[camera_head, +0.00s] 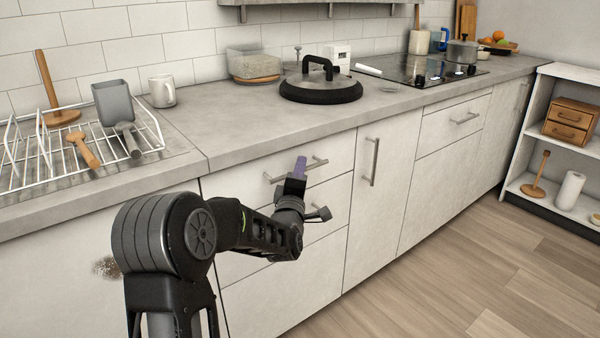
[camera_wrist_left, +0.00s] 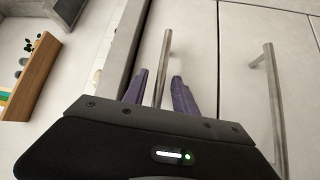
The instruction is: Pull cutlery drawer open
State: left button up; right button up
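The top drawer (camera_head: 338,150) under the counter is pale, with a horizontal metal bar handle (camera_head: 319,162); its front looks flush with the cabinet. I take it as the cutlery drawer; its contents are hidden. My left gripper (camera_head: 300,163) is at this handle in the head view and covers its middle. In the left wrist view, the purple fingers (camera_wrist_left: 158,76) stand apart, one on each side of the handle bar (camera_wrist_left: 166,45), with visible gaps. The gripper is open around the bar, not clamped. My right gripper is not in view.
A second drawer handle (camera_wrist_left: 275,100) runs beside the gripper in the left wrist view. A cabinet door with a vertical handle (camera_head: 374,162) stands to the right. The counter (camera_head: 230,125) overhangs above, with a dish rack (camera_head: 75,165) at left. The wooden floor (camera_head: 470,265) is clear.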

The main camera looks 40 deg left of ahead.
pick_arm(q)
grip_shut()
dwell(0.4)
dwell(1.1)
